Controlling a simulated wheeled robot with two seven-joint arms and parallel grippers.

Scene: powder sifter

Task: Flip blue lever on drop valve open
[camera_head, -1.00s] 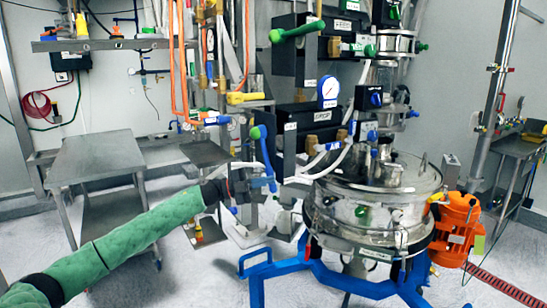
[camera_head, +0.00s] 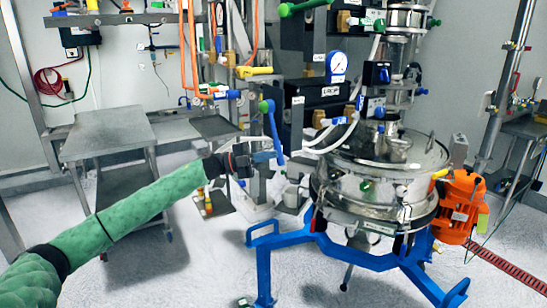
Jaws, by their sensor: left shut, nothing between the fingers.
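A long blue lever (camera_head: 274,130) with a green knob at its top hangs steeply down in the centre of the head view, in front of the dark valve boxes. I cannot tell for sure that it belongs to the drop valve. My left gripper (camera_head: 264,157) is shut and empty, beside the lever's lower part. I cannot tell whether its fingertips touch the lever. My green-sleeved left arm reaches in from the lower left. My right gripper is not in view.
The round steel sifter (camera_head: 372,180) stands right of my gripper on a blue frame (camera_head: 380,263), with an orange motor (camera_head: 460,207) at its side. White hoses and a pressure gauge (camera_head: 337,66) are close by. A steel table (camera_head: 108,132) stands left. Open floor lies in front.

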